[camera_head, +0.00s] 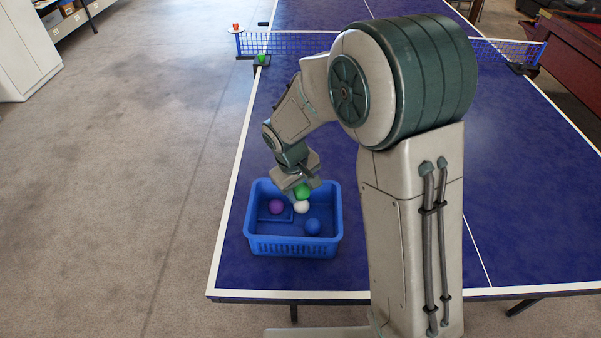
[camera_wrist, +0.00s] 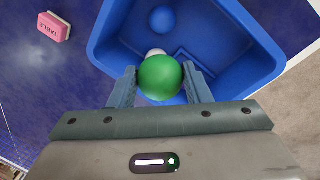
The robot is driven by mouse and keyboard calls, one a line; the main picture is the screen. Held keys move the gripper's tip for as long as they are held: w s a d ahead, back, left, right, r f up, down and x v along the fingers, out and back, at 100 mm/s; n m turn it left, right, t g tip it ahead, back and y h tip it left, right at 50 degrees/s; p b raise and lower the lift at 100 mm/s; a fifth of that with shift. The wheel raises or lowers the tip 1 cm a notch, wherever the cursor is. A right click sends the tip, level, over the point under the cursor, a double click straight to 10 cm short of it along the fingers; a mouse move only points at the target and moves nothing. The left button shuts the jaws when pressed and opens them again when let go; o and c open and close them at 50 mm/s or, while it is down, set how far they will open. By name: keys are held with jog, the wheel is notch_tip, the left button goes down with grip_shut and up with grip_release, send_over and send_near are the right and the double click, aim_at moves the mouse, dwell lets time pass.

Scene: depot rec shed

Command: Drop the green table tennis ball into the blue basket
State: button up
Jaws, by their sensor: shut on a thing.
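The blue basket (camera_head: 293,248) stands on the near left part of the table tennis table. The green ball (camera_head: 302,191) is held between the fingers of my gripper (camera_head: 299,186), over the basket's opening. In the wrist view the green ball (camera_wrist: 160,77) sits between both fingertips, with the basket (camera_wrist: 240,60) beneath it. A purple ball (camera_head: 276,207), a white ball (camera_head: 301,207) and a blue ball (camera_head: 312,226) lie inside the basket. The white ball is partly hidden by the green one in the wrist view.
The table (camera_head: 500,200) has a net (camera_head: 290,43) across it. A small green thing (camera_head: 262,59) is at the net's left end, near a red cup (camera_head: 236,27). A pink box (camera_wrist: 54,27) lies on the table beside the basket. Open floor (camera_head: 130,180) is at left.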

notch_tip(320, 180, down, 6)
jog(key=b, duration=0.4)
jog(key=shift+s, duration=0.1)
jog(key=o, duration=1)
jog(key=shift+o, duration=0.2)
jog(key=shift+r, duration=0.1)
notch_tip(320, 180, up, 14)
jog(key=s+a, duration=0.1)
jog(key=a, duration=0.1)
jog(key=shift+s+f, duration=0.25)
jog(key=shift+s, duration=0.05)
